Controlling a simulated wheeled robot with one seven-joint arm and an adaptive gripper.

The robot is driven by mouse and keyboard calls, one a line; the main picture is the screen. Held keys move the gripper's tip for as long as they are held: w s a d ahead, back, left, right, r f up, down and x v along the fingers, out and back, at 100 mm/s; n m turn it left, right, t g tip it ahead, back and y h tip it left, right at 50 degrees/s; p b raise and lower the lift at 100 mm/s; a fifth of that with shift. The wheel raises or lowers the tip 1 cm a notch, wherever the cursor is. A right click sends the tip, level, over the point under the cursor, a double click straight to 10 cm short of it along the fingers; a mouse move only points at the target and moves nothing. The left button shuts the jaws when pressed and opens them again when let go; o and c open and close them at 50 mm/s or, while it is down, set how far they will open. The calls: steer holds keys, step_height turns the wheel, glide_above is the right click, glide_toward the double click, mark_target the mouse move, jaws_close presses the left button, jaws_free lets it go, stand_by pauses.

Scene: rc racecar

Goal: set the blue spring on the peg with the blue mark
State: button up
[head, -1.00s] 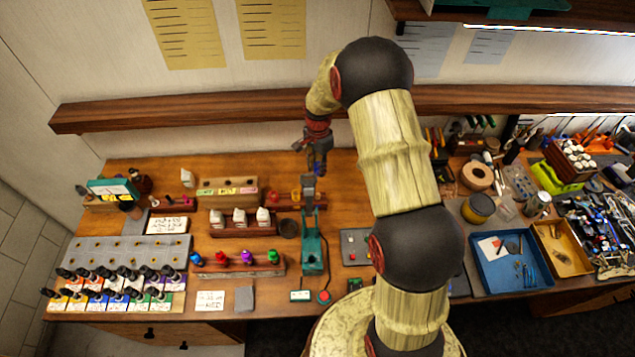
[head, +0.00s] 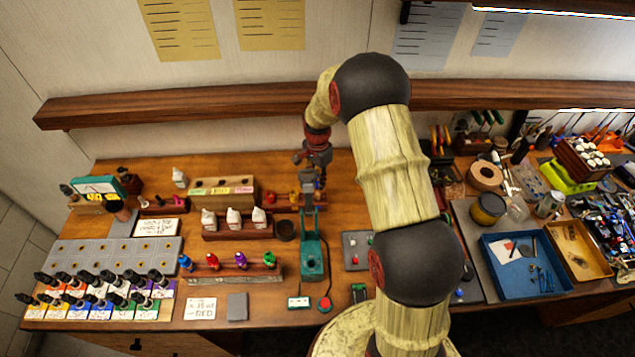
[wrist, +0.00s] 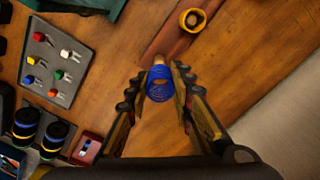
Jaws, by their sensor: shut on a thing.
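My gripper (wrist: 164,82) is shut on the blue spring (wrist: 160,88), a coil held between the two fingertips in the wrist view. A pale peg top (wrist: 159,60) shows right beside the spring's upper edge. I cannot tell whether the spring is around that peg or only above it. This peg lines up with a reddish-brown wooden strip (wrist: 172,55); its blue mark is not visible. A yellow ring-like piece (wrist: 192,20) sits around another peg on the strip. In the head view my gripper (head: 316,182) is over the right end of the strip, and the spring is hard to make out.
A teal tool (head: 313,262) stands just in front of the strip. A grey plate (wrist: 55,58) with several coloured small parts lies nearby. A rack of white bottles (head: 233,230) stands to the left.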

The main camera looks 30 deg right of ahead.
mark_target(317, 194)
stand_by(0.3)
steer(key=shift+f+b, duration=1.15)
steer(key=shift+f, duration=0.45)
steer(key=shift+f, duration=0.1)
steer(key=shift+f+b, duration=0.35)
steer(key=shift+f+b, duration=1)
steer(key=shift+f, duration=0.6)
steer(key=o, duration=0.7)
steer(key=shift+o, duration=0.7)
steer(key=shift+r, duration=0.15)
